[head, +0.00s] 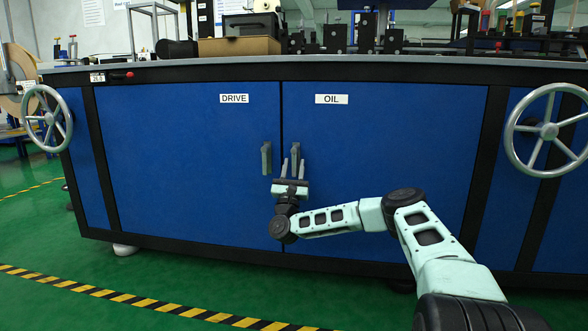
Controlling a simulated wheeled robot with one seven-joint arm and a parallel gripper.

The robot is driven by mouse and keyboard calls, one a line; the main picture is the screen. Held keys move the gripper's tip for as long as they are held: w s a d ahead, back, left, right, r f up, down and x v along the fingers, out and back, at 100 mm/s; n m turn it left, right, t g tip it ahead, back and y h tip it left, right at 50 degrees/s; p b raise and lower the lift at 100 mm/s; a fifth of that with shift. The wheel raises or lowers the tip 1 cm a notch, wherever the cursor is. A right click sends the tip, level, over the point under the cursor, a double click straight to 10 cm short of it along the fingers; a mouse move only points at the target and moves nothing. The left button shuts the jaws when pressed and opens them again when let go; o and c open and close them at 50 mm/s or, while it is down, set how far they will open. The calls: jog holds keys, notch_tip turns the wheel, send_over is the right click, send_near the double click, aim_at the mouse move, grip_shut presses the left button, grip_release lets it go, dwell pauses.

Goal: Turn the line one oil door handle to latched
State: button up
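The blue oil door (400,180), labelled OIL, is closed on the right of the central seam. Its grey handle (295,152) stands upright beside the seam, and its lower part is partly hidden by my gripper. My gripper (292,166) points upward in the picture at the handle, with its two fingers apart. The fingers appear on either side of the handle's lower part. I cannot tell from this view whether they touch it or are still in front of it.
The blue drive door (180,160), labelled DRIVE, is closed on the left, with its upright grey handle (266,158) close to my left finger. Spoked handwheels stand out at the left (46,118) and right (548,130). Green floor with a striped line (140,301) lies in front.

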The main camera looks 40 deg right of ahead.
jog(key=p+v, duration=0.6)
jog(key=v, duration=1.1)
jog(key=shift+s+a+f, duration=0.1)
jog(key=shift+s+f, duration=0.05)
